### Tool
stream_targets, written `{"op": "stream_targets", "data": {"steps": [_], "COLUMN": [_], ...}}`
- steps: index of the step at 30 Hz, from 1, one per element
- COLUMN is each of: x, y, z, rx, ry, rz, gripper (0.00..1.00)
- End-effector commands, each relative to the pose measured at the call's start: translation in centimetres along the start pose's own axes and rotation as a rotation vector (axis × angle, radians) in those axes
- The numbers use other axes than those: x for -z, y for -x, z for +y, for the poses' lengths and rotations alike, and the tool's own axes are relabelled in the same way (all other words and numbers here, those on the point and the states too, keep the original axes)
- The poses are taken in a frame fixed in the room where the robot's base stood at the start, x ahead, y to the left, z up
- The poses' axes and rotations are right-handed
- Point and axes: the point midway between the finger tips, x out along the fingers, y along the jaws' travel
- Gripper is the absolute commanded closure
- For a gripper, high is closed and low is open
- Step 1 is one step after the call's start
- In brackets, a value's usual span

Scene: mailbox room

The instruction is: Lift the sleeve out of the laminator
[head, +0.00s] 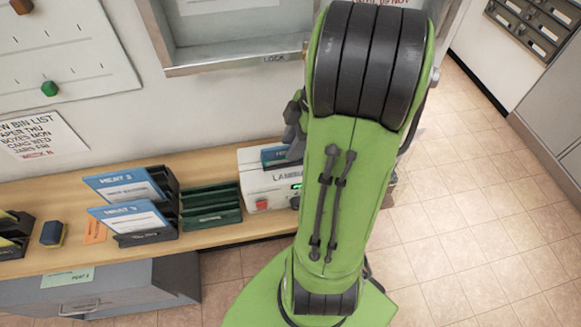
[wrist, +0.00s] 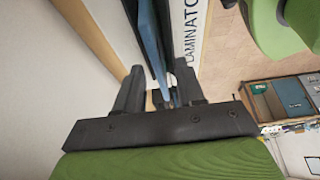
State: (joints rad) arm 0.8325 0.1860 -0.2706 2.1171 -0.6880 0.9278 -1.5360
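The white laminator (head: 265,187) stands on the wooden counter, partly hidden behind my green arm. The blue sleeve (head: 277,157) sticks up from its top. In the wrist view the sleeve (wrist: 154,40) shows nearly edge-on as a blue and dark strip, beside the laminator's white lettered face (wrist: 194,40). My gripper (wrist: 158,70) has its two dark fingers apart, one on each side of the sleeve, with a gap visible between them. In the head view the gripper is mostly hidden behind my arm, close above the laminator.
A green rack (head: 210,206) stands just left of the laminator. Further left are dark holders with blue cards (head: 125,185) and a blue block (head: 53,233). A metal-framed wall window (head: 235,45) is above the counter. Open tiled floor (head: 470,220) lies to the right.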

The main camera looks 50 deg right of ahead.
Motion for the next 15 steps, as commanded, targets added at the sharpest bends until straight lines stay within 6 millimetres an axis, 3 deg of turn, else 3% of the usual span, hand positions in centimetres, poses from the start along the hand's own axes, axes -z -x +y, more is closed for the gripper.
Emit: {"op": "stream_targets", "data": {"steps": [3, 15], "x": [-0.03, -0.04], "y": [-1.51, -1.56], "z": [-0.04, -0.01], "rx": [0.001, -0.001], "ry": [0.001, 0.0], "rz": [0.0, 0.0], "gripper": [0.62, 0.62]}}
